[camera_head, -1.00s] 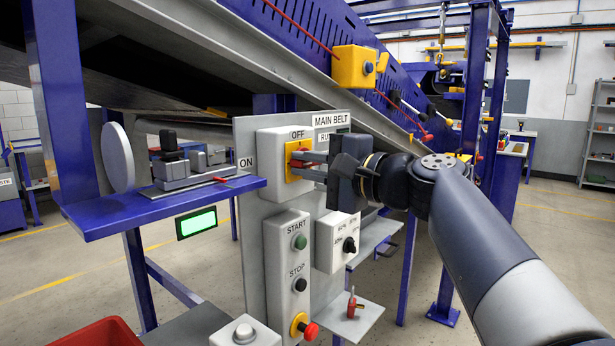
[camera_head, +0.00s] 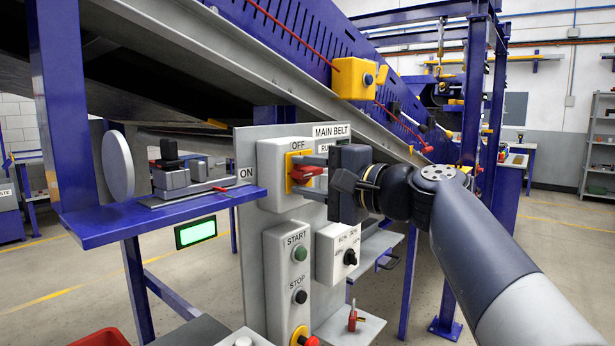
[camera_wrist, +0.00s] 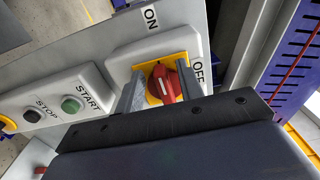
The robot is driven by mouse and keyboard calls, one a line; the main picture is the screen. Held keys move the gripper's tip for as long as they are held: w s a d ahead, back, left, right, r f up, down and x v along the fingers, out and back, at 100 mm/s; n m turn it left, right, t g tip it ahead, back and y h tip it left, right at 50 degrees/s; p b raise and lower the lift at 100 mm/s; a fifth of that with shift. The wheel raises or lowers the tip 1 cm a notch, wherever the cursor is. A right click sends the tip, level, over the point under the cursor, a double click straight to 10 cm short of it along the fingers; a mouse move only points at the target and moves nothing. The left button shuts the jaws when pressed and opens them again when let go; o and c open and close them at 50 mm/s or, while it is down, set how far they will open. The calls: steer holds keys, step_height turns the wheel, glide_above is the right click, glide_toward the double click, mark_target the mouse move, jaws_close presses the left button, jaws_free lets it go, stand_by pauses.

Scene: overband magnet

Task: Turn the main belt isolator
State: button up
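The main belt isolator is a grey box (camera_head: 268,166) with a yellow plate and a red handle (camera_head: 304,173), below the "MAIN BELT" sign (camera_head: 331,131). "OFF" is marked at its top and "ON" at its left. The handle lies roughly level in the head view, its long axis along the ON side. My gripper (camera_head: 308,175) is open, one finger above the handle and one below. In the wrist view, the red handle (camera_wrist: 164,83) stands between the two fingers (camera_wrist: 160,88), with gaps on both sides. Its tip is partly hidden by my gripper body.
Below the isolator are the start and stop box (camera_head: 288,260) and a speed dial box (camera_head: 338,252). A blue shelf (camera_head: 160,218) with a vice-like device stands at the left. The sloping conveyor frame (camera_head: 230,62) runs above my gripper.

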steer(key=v, duration=1.1)
steer(key=shift+a, duration=0.15)
steer(key=x, duration=1)
steer(key=shift+w+a, duration=0.3)
steer(key=shift+d, duration=0.15)
